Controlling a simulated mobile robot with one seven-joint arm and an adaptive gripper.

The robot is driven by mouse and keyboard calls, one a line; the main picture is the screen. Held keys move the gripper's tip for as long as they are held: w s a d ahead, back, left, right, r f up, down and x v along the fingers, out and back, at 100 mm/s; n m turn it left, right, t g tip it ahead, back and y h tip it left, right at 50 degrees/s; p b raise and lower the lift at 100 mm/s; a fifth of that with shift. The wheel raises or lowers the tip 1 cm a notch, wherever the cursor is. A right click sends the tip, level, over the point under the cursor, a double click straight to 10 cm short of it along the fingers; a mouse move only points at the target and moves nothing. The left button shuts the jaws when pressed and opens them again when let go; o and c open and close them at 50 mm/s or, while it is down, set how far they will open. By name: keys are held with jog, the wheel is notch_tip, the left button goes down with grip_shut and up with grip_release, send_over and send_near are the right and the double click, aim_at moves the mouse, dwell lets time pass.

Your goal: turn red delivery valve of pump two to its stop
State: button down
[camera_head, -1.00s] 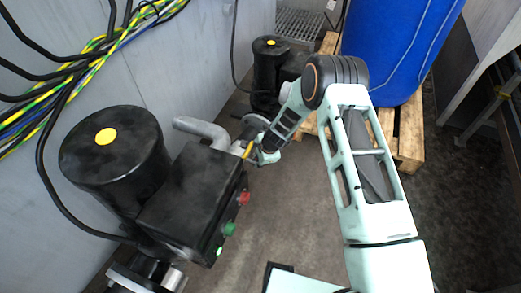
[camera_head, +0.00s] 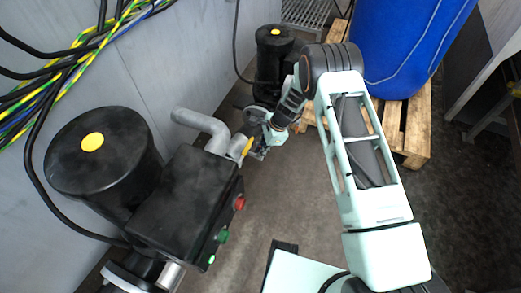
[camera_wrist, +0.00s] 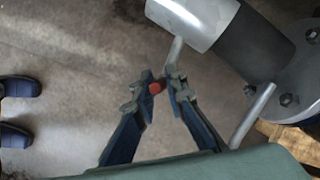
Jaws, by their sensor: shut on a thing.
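The red valve handle (camera_wrist: 155,88) shows in the wrist view as a small red grip between my fingertips. A thin grey rod leads from it up to a grey pipe end. My gripper (camera_wrist: 160,86) is shut on this red grip, and the fingers hide part of it. In the head view my gripper (camera_head: 257,153) is at the end of the grey pipe (camera_head: 205,128), close to a yellow lever (camera_head: 247,148). The red grip cannot be made out there. The near black pump (camera_head: 100,160) has a yellow cap dot and a black box.
The box carries a red button (camera_head: 240,203) and a green button (camera_head: 222,236). A second black pump (camera_head: 273,60) stands behind. A blue drum (camera_head: 405,45) on a wooden pallet (camera_head: 415,125) is at the back right. Shoes (camera_wrist: 18,88) show at the wrist view's left edge.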

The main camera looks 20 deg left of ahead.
jog(key=shift+w+a, duration=0.1)
jog(key=c, duration=2)
grip_release()
jog(key=shift+o, duration=0.2)
jog(key=shift+r, duration=0.1)
jog(key=shift+d+r, duration=0.2)
jog(key=shift+r, duration=0.1)
jog(key=w+d+r, duration=0.1)
jog(key=d+r, duration=0.1)
jog(key=d, duration=0.4)
jog(key=w+d+r, duration=0.2)
jog(key=d, duration=0.5)
